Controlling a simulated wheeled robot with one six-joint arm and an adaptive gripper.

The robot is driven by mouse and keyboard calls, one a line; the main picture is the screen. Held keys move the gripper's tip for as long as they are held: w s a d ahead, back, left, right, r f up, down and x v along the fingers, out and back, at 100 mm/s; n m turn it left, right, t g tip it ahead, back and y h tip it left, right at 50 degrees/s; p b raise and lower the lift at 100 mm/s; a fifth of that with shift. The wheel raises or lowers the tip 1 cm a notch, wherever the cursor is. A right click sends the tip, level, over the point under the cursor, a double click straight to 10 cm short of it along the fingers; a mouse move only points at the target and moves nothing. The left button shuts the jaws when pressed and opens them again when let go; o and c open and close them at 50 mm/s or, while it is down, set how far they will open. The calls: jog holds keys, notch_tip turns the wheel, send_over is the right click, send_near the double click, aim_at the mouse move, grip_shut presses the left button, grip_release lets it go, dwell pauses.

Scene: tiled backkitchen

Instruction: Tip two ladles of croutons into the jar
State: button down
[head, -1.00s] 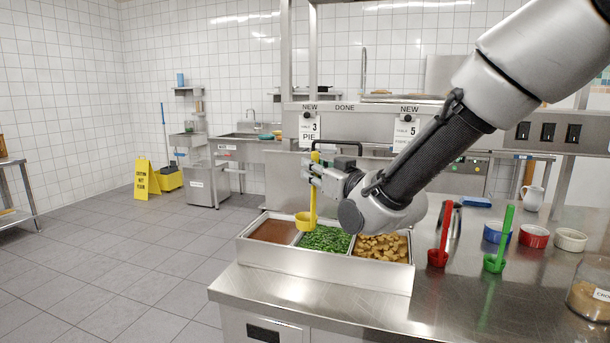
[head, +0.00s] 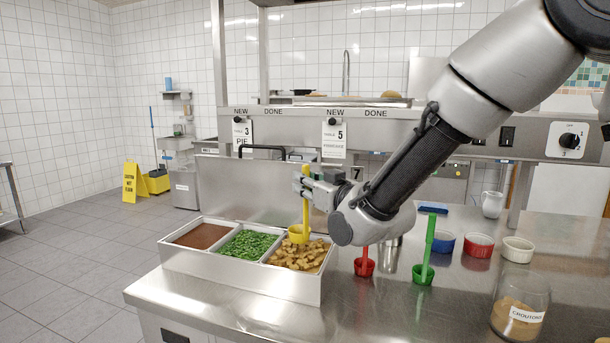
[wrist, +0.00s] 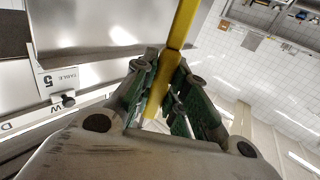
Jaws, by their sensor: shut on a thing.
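My gripper (head: 306,184) is shut on the yellow ladle's upright handle; in the wrist view the yellow ladle (wrist: 182,25) runs up from between the fingers. The bowl of the yellow ladle (head: 299,234) hangs over the left edge of the croutons (head: 297,256), in the right compartment of the steel tray. I cannot see into the bowl. The glass jar (head: 520,303), labelled for croutons, stands at the right front of the counter with brownish contents low inside.
A red ladle (head: 364,265) and a green ladle (head: 424,270) stand upright on the counter, near a metal cup (head: 391,261). Blue, red (head: 479,244) and cream (head: 517,249) ramekins sit behind. Other tray compartments hold brown sauce (head: 201,236) and green pieces (head: 247,243). The front counter is clear.

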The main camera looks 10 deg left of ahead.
aim_at(306, 217)
jog(key=shift+f, duration=4.4)
jog(key=shift+r, duration=0.1)
jog(key=shift+r, duration=4.95)
jog(key=shift+s+a, duration=0.1)
jog(key=shift+a, duration=0.05)
